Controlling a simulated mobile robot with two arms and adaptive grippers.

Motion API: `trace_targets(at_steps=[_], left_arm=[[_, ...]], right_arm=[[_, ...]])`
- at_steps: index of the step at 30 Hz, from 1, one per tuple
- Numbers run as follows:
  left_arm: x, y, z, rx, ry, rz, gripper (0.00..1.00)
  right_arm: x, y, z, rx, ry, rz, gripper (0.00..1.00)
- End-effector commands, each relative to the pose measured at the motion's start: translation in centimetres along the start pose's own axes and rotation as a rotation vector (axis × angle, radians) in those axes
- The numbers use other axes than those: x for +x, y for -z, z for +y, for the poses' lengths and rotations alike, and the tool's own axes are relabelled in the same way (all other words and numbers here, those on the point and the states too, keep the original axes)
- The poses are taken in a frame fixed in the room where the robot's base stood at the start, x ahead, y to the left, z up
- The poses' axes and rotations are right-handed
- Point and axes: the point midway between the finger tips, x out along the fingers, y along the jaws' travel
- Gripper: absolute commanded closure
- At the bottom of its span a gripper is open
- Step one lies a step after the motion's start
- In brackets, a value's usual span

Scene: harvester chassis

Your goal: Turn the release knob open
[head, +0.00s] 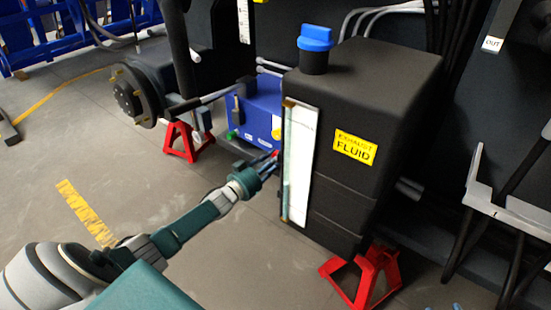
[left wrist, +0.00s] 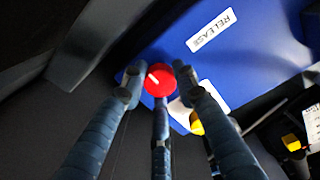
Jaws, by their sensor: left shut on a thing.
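The red release knob (left wrist: 159,80) sits on the blue box in the left wrist view, with a white mark pointing to the upper left. A white RELEASE label (left wrist: 211,30) is beside it. In the head view only a bit of the red knob (head: 276,153) shows beside the dark tank. My left gripper (head: 268,161) reaches in from the lower left. In the left wrist view its three fingers (left wrist: 158,76) are closed around the knob. Small bluish tips (head: 442,308) at the bottom edge of the head view may be my right gripper; its state is unclear.
The blue box (head: 262,108) is partly hidden by the black exhaust fluid tank (head: 390,95), which has a blue cap (head: 315,40). Red stands (head: 185,143) are on the floor. A brake disc (head: 137,92) is at the upper left. The left floor is mostly clear.

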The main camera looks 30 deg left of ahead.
Motion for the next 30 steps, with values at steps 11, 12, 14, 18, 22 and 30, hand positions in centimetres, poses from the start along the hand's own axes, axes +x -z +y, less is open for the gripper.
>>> trace_targets(at_steps=[11,12,14,18,22,30], left_arm=[[-0.1,-0.24,-0.25,-0.02,0.004,-0.006,0.97],[-0.1,-0.25,-0.24,-0.02,0.004,-0.006,0.97],[-0.11,-0.26,-0.24,-0.019,0.004,-0.006,0.97],[-0.11,-0.25,-0.21,-0.019,0.004,-0.006,0.53],[-0.07,-0.18,-0.13,-0.019,0.002,-0.004,0.52],[-0.66,-0.2,-0.03,-0.019,0.001,-0.003,0.52]], right_arm=[[0.0,-0.07,0.03,0.0,-0.001,-0.002,0.64],[0.0,-0.07,0.03,0.0,-0.001,-0.002,0.64],[-0.01,-0.07,0.03,0.0,0.0,-0.002,0.64],[-0.01,-0.06,0.03,0.0,0.0,-0.001,0.64],[-0.01,-0.04,0.02,0.0,0.0,-0.001,0.64],[-0.07,0.04,-0.09,-0.001,0.002,0.002,0.64]])
